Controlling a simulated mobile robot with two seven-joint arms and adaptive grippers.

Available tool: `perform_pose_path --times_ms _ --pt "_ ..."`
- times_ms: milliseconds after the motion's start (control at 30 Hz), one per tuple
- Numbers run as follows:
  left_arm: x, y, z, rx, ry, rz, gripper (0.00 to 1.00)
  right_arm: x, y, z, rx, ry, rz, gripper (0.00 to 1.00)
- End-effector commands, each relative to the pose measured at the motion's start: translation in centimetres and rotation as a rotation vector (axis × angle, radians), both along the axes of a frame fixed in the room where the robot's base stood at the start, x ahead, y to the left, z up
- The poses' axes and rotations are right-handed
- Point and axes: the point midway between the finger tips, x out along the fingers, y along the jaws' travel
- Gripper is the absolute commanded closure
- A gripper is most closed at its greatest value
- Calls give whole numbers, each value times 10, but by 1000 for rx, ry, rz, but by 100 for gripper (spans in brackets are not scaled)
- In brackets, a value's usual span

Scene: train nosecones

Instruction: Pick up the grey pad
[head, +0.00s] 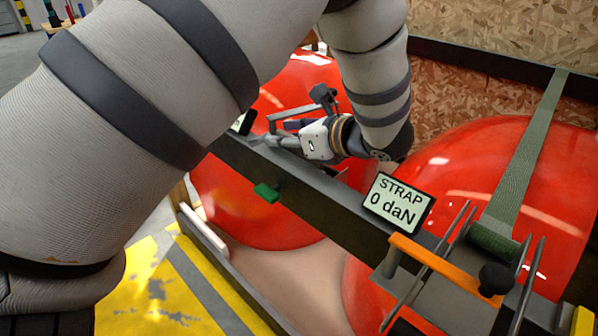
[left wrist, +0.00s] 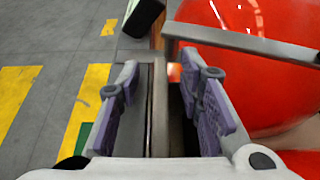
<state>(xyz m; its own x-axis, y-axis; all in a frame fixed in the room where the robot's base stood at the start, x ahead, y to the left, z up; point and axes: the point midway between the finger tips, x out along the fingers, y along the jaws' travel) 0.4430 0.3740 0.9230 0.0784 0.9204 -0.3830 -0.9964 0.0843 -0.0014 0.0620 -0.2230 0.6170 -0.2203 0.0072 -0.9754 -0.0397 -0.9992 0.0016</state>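I cannot make out a grey pad for certain in either view. A pale grey-white bar (head: 204,230) lies along the low rail at the left in the head view. My left gripper (head: 272,141) is over the dark grey beam (head: 330,217), in front of the far red nosecone (head: 265,215). In the left wrist view my left gripper (left wrist: 168,85) is open, with its purple-grey fingers apart on either side of the beam's line and nothing held between them. Whether they touch the beam is unclear. My right gripper is not in view.
A display reading "STRAP 0 daN" (head: 398,203) and an orange-handled ratchet (head: 445,265) with a green strap (head: 530,150) sit at the right. A metal bar (left wrist: 245,42) crosses ahead of the fingers.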

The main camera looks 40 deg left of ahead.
Motion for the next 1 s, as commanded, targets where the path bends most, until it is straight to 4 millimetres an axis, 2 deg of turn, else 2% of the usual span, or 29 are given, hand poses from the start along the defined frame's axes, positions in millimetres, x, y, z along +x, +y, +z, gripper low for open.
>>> perform_pose_path --times_ms 33,133,167,567,667,767,1000 --pt "0 0 0 0 0 0 73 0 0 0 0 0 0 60" --pt "0 0 0 0 0 0 96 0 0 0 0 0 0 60" --pt "0 0 0 0 0 0 100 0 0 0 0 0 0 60" --pt "0 -1 3 1 -2 0 100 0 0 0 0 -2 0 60" --pt "0 -1 14 1 -5 0 100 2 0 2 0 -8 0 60" --pt "0 -1 34 0 -10 0 100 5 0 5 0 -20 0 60" --pt "0 -1 95 -1 -11 0 100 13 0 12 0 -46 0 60"
